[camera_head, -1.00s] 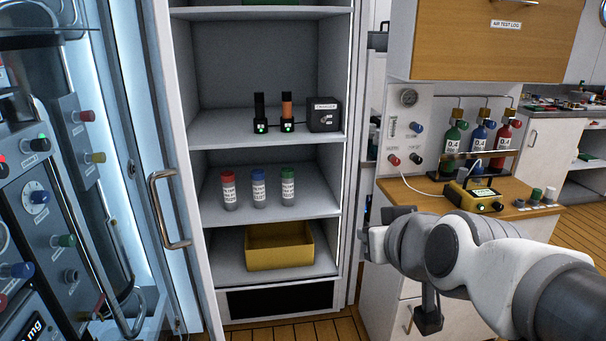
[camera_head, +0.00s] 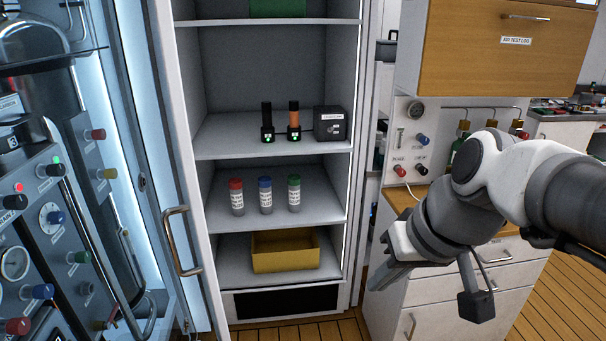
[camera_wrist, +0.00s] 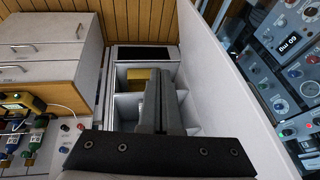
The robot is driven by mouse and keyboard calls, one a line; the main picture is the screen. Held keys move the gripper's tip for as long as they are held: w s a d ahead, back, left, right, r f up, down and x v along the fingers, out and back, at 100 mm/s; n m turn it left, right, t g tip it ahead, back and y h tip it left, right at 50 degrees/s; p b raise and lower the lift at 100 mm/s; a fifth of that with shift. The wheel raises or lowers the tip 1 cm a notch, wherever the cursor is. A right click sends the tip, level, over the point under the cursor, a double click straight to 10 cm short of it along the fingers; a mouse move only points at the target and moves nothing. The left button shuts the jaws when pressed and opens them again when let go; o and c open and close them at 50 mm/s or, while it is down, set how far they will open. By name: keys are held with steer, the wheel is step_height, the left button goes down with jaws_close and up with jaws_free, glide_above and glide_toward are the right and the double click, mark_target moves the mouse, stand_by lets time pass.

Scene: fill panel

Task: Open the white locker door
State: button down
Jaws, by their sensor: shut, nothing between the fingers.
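The white locker door (camera_head: 178,150) stands swung open at the left of the locker, seen nearly edge-on, with its metal handle (camera_head: 182,240) facing left. In the wrist view the door appears as a large white panel (camera_wrist: 232,90) at the right. The locker (camera_head: 225,70) shows its open shelves. My gripper (camera_head: 382,278) is shut and empty, low at the right of the locker opening, apart from the door and handle. Its closed fingers also show in the wrist view (camera_wrist: 155,98), with the locker shelves behind them.
Colour-capped tubes (camera_head: 265,197), a yellow bin (camera_head: 286,250) and a black box (camera_head: 330,123) sit on the shelves. A white drawer cabinet (camera_head: 500,270) stands to the right. An instrument panel (camera_head: 50,220) is at the left. Some wooden floor shows in front of the locker.

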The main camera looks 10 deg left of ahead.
steer(key=w+a+r+n+g+y+p, duration=0.2)
steer(key=w+a+r+p, duration=0.25)
steer(key=a, duration=0.35)
steer(key=w+a+r+n+g+y+p, duration=0.1)
steer(key=w+a+r+n+y+p, duration=0.25)
steer(key=a, duration=0.55)
steer(key=a+f+h+p, duration=0.1)
steer(key=a+f, duration=0.6)
steer(key=a, duration=0.1)
steer(key=shift+s+a+m+p, duration=0.3)
steer(key=shift+a+m, duration=0.05)
steer(key=shift+f+h, duration=0.1)
steer(key=shift+h, duration=0.15)
steer(key=shift+a, duration=0.15)
